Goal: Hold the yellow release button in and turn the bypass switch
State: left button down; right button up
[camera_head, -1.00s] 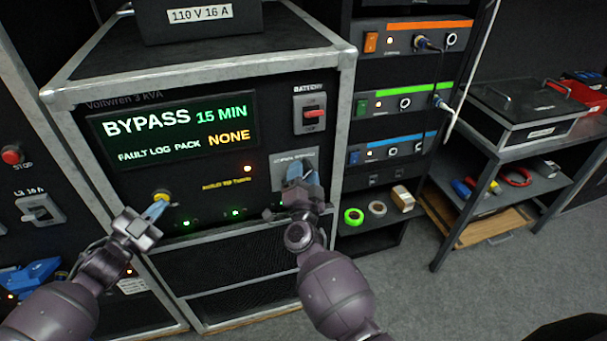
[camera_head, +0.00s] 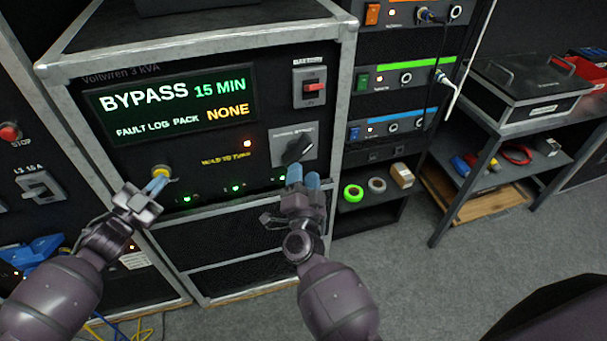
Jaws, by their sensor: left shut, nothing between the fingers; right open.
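The yellow release button (camera_head: 162,171) sits low on the left of the UPS front panel. My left gripper (camera_head: 157,184) is shut and empty, with its blue fingertips at the button; they seem to touch it, but how far it is pressed I cannot tell. The bypass switch (camera_head: 298,149) is a black rotary knob on a grey plate at the panel's right, its handle tilted up to the right. My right gripper (camera_head: 303,178) is open, just below the knob and apart from it. The screen (camera_head: 175,108) reads BYPASS 15 MIN, FAULT LOG PACK NONE.
A battery breaker with a red lever (camera_head: 315,87) is above the bypass switch. Shelves with tape rolls (camera_head: 354,193) stand to the right, then a bench (camera_head: 500,130). Grey floor is clear at the right.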

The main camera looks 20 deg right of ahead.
pick_arm(q)
jog(key=shift+s, duration=0.1)
pick_arm(e)
jog(key=shift+r, duration=0.15)
pick_arm(q)
jog(key=shift+s+p, duration=0.55)
jog(key=shift+s, duration=0.3)
pick_arm(e)
jog(key=shift+r, duration=0.75)
pick_arm(q)
jog(key=s+p, duration=0.2)
jog(key=s, duration=0.3)
jog(key=shift+p, duration=0.3)
pick_arm(e)
notch_tip(320, 180, up, 4)
jog(key=shift+w+f, duration=0.1)
jog(key=shift+w, duration=0.05)
pick_arm(q)
jog(key=shift+w+f, duration=0.1)
pick_arm(e)
jog(key=shift+t, duration=0.3)
